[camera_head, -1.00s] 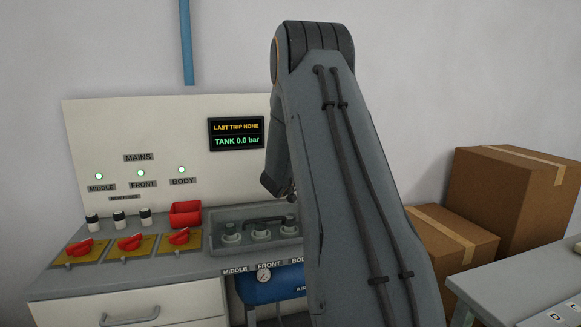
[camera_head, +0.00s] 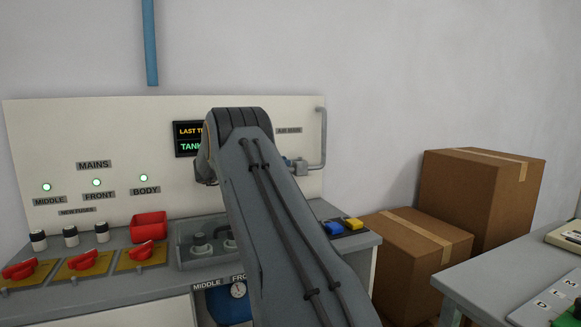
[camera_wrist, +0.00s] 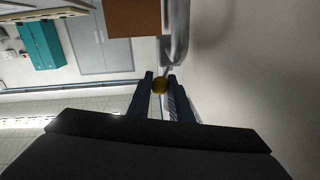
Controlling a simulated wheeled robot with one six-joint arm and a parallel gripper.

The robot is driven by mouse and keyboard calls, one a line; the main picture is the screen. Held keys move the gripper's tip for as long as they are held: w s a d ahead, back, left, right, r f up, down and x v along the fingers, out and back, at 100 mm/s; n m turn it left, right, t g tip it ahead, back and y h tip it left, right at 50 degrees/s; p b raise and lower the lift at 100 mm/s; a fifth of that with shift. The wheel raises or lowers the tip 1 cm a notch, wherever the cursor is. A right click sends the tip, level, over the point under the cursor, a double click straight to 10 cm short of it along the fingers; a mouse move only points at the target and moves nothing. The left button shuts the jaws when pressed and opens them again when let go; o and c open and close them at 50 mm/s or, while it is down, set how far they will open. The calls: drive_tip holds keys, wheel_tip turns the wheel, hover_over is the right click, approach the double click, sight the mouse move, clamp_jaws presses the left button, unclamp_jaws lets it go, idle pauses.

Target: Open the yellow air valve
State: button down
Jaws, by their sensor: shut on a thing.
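A grey pipe (camera_wrist: 178,30) runs just beyond the fingertips. In the head view my arm hides the gripper and the yellow piece. There the grey pipe (camera_head: 323,140) bends down the right end of the white panel to a small fitting, beside the air feed label (camera_head: 289,130). I cannot tell the valve's angle.
The bench holds red switches (camera_head: 82,262), a red bin (camera_head: 149,226), a grey tray (camera_head: 187,262), and a blue button (camera_head: 333,227) beside a yellow button (camera_head: 353,223). Cardboard boxes (camera_head: 485,205) stand right of the bench. Another table (camera_head: 480,275) is at the lower right.

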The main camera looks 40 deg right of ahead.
drive_tip(key=shift+d+r, duration=0.1)
drive_tip(key=shift+r, duration=0.05)
drive_tip(key=c, duration=1.6)
unclamp_jaws()
drive_tip(key=b+v, duration=0.1)
drive_tip(key=v, duration=0.7)
